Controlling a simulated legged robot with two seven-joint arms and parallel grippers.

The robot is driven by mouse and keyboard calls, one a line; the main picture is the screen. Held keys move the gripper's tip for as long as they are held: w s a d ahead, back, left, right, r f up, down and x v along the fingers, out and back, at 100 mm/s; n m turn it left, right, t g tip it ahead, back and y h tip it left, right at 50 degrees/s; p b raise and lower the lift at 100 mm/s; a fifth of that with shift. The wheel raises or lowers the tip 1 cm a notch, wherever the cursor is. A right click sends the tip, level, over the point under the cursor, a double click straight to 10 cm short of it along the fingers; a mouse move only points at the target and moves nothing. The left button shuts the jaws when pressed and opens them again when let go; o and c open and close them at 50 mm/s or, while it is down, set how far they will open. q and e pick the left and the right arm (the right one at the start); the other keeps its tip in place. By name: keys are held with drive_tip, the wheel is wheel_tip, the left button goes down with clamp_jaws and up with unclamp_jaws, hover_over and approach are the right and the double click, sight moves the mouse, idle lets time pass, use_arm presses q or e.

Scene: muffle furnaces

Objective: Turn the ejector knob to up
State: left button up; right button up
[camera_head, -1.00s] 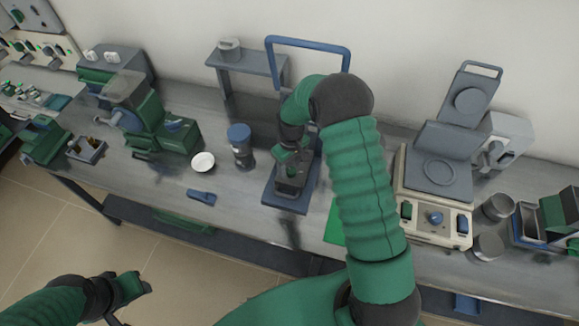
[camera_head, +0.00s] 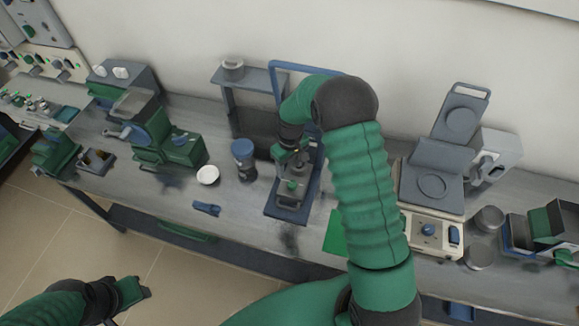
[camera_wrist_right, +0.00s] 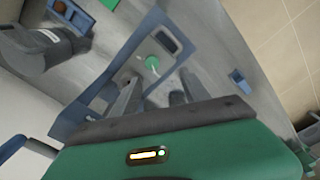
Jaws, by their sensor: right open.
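A small green knob (camera_wrist_right: 152,63) sits on a grey device (camera_wrist_right: 135,72) mounted on a blue frame in the right wrist view. I take it to be the ejector knob; its up or down setting cannot be read. In the head view the green knob (camera_head: 291,184) shows on the grey device (camera_head: 290,198), just in front of my right gripper (camera_head: 294,157). In the wrist view my right gripper (camera_wrist_right: 158,88) is open, its two grey fingers pointing toward the knob and apart from each other. Contact is not visible. My left gripper (camera_head: 133,290) is low at left, away from the bench.
A blue-lidded jar (camera_head: 243,160) and a white dish (camera_head: 208,175) stand left of the device. A blue tool (camera_head: 206,209) lies at the bench front. A beige-fronted instrument (camera_head: 430,225) stands right, beyond my arm. A shelf stand (camera_head: 245,78) is behind.

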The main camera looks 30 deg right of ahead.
wheel_tip(320, 180, up, 8)
drive_tip(key=p, duration=0.5)
drive_tip(key=shift+f, duration=0.25)
drive_tip(key=shift+a, duration=0.15)
wheel_tip(320, 180, up, 17)
drive_tip(key=b, duration=0.4)
drive_tip(key=shift+s+f, duration=0.15)
